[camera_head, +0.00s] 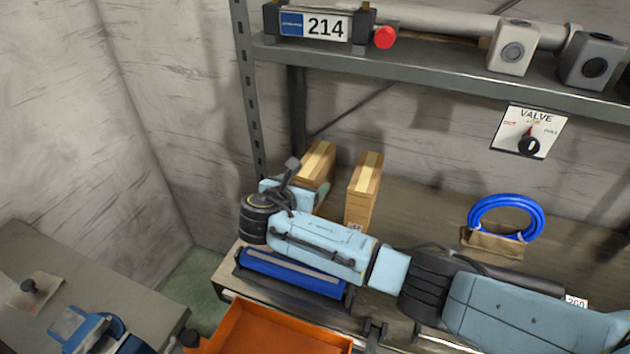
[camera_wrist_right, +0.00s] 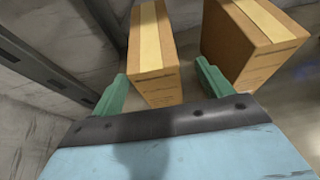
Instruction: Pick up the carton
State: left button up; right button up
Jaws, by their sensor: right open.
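Two tan cartons with pale tape stand on the shelf board. The left carton (camera_head: 318,160) is partly hidden behind my right gripper (camera_head: 308,188); the other carton (camera_head: 363,188) stands to its right. In the right wrist view, my right gripper (camera_wrist_right: 160,76) is open, with green fingers at either side of the near end of the left carton (camera_wrist_right: 152,45). I cannot tell whether the fingers touch it. The right carton (camera_wrist_right: 250,45) is just outside the right finger. My left gripper is not in view.
A blue ring (camera_head: 505,218) sits on a brown block at the right. An upper shelf (camera_head: 430,68) with a 214 sign (camera_head: 325,26) and a valve card (camera_head: 530,130) hangs above. An orange bin (camera_head: 275,330) is in front; a bench (camera_head: 90,285) stands at left.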

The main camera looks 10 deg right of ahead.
jog(key=shift+w+b+x, duration=0.2)
jog(key=shift+b+x, duration=0.35)
jog(key=shift+x, duration=2.1)
jog(key=shift+a+r, duration=0.15)
jog(key=c, duration=1.3)
